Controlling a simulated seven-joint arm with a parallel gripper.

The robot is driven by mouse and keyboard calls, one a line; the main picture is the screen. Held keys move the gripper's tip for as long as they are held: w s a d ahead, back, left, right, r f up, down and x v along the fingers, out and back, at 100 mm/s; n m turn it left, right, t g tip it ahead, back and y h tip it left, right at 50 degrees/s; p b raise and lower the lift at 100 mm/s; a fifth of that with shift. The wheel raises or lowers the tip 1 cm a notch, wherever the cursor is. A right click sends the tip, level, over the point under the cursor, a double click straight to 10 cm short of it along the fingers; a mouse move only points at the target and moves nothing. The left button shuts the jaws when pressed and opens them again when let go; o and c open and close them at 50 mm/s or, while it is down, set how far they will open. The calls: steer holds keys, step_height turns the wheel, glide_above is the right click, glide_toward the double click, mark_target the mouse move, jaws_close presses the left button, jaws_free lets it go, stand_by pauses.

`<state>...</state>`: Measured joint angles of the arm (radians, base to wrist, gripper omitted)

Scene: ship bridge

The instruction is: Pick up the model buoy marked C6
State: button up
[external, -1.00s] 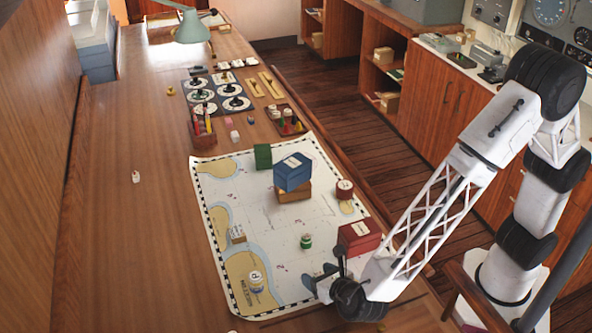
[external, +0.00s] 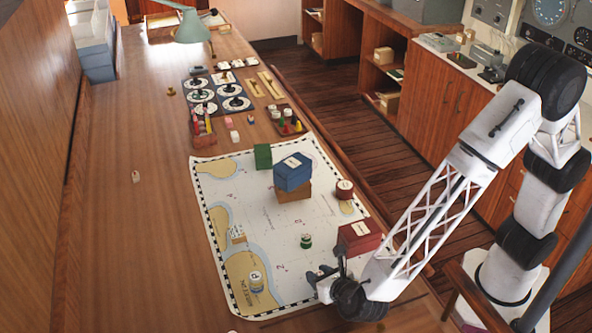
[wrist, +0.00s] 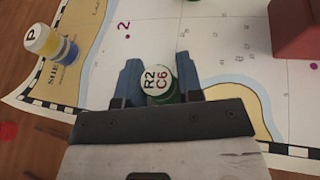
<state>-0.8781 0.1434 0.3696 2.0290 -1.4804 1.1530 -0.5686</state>
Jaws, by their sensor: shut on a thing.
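In the external view my gripper (external: 322,278) is low over the front right of the chart (external: 285,237), and the held buoy is mostly hidden there. Whether its base touches the chart cannot be told.
A buoy marked P (external: 256,281) stands at the chart's front left, and a green-and-white buoy (external: 306,241) nearer the middle. A red box (external: 359,237) is close behind my gripper. A blue box (external: 293,172) rests on a brown one.

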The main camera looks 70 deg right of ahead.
mark_target(318, 273)
steer(key=shift+r, duration=5.05)
steer(key=shift+w+f, duration=0.1)
